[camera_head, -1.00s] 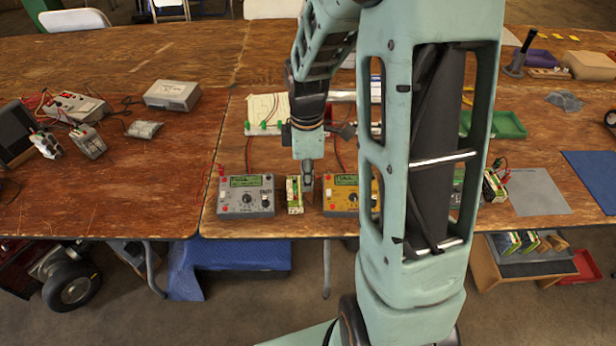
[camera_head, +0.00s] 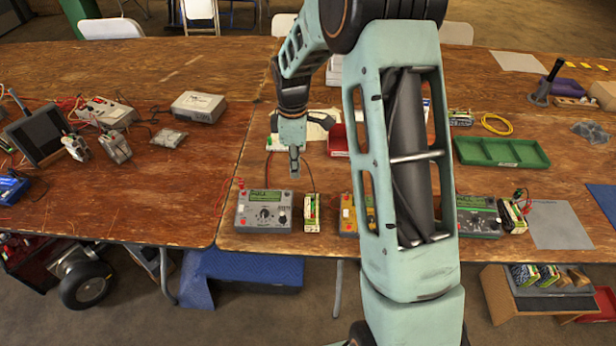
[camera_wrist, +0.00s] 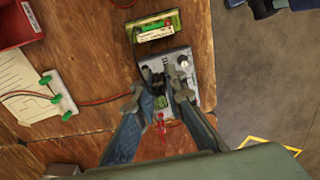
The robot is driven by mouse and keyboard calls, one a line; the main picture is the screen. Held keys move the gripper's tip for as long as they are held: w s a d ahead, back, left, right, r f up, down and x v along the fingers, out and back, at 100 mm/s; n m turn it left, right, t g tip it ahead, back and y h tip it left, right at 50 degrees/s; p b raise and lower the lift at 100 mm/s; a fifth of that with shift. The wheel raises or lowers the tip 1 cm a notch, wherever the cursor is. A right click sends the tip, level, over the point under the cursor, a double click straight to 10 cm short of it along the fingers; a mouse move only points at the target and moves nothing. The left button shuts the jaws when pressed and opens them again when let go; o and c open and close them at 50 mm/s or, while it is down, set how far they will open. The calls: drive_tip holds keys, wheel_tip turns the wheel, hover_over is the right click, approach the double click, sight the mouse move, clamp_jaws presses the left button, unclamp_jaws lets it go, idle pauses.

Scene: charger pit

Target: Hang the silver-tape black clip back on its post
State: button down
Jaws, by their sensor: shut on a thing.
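My gripper (camera_head: 294,170) is above the back right part of the grey charger (camera_head: 265,211), pointing down. In the wrist view my gripper (camera_wrist: 158,88) has its fingers close together over that charger, with a small black piece, seemingly the black clip (camera_wrist: 157,84), between them. Silver tape on it cannot be made out. The grey charger also shows in the wrist view (camera_wrist: 183,59), partly hidden by the fingers. I cannot make out the post. A green-and-white battery pack (camera_head: 311,213) stands just right of the charger.
A yellow charger (camera_head: 348,216) and another grey charger (camera_head: 478,217) stand farther right along the front edge. A green tray (camera_head: 502,152) and a red bin (camera_head: 338,139) lie behind. Red leads run behind the grey charger. Bare table lies left of it.

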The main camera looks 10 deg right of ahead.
drive_tip(key=shift+w+a+f+b, duration=0.35)
drive_tip(key=shift+w+f, duration=0.4)
drive_tip(key=shift+w, duration=0.05)
drive_tip(key=shift+w+a+f+b, duration=0.3)
drive_tip(key=shift+w+f+b, duration=0.1)
drive_tip(key=shift+w+f, duration=0.4)
drive_tip(key=shift+w+a+f+b, duration=0.35)
drive_tip(key=shift+w+f, duration=0.35)
drive_tip(key=shift+w, duration=0.15)
drive_tip(key=shift+f, duration=0.2)
drive_tip(key=shift+f+b, duration=2.3)
drive_tip(key=shift+f, duration=1.05)
drive_tip(key=shift+f, duration=0.2)
drive_tip(key=c, duration=1.9)
unclamp_jaws()
